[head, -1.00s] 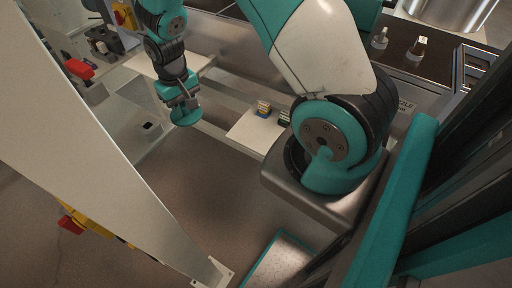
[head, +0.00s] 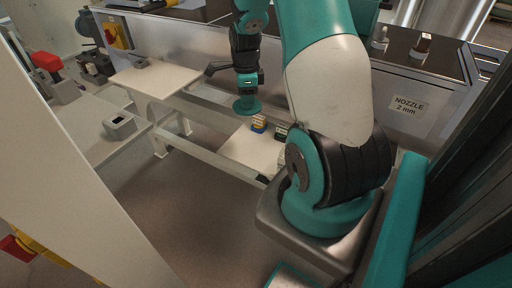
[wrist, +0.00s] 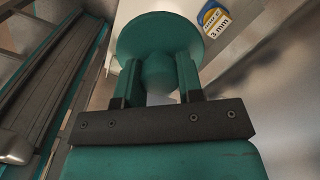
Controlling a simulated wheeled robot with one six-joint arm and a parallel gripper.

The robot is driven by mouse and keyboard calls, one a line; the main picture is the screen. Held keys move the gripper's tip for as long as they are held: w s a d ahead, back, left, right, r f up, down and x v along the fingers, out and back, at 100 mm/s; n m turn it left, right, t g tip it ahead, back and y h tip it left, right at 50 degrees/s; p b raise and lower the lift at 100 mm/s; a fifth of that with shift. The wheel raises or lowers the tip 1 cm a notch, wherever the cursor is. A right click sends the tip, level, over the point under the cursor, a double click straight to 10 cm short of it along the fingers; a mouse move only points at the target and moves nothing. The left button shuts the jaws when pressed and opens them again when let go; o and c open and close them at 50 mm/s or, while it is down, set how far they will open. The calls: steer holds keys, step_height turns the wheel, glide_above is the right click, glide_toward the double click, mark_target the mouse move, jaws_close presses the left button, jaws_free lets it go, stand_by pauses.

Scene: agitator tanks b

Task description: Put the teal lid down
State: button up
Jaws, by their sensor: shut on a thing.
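The teal lid (head: 247,106) is a round disc with a knob, held below my gripper (head: 246,92) in the head view. In the wrist view the lid (wrist: 160,38) shows with its knob between the two fingers of my gripper (wrist: 160,80). My gripper is shut on the knob. The lid hangs in the air; in the head view it appears just over the far edge of a low white shelf (head: 245,153). The gap between lid and shelf cannot be told.
Two small labelled blocks, one yellow and blue (head: 258,124) and one dark green (head: 281,133), stand on the low shelf. A white board (head: 155,80) lies to the left. A grey block with a hole (head: 120,124) sits on a left bench. A "NOZZLE 2 mm" label (head: 408,104) marks the counter front.

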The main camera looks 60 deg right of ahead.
mark_target(247, 110)
step_height(247, 110, down, 16)
steer(key=shift+f+p, duration=0.25)
steer(key=shift+p, duration=0.4)
steer(key=shift+f, duration=0.2)
steer(key=o, duration=0.9)
steer(key=shift+r, duration=0.1)
step_height(247, 110, up, 12)
steer(key=shift+r+b, duration=0.15)
steer(key=shift+b, duration=0.7)
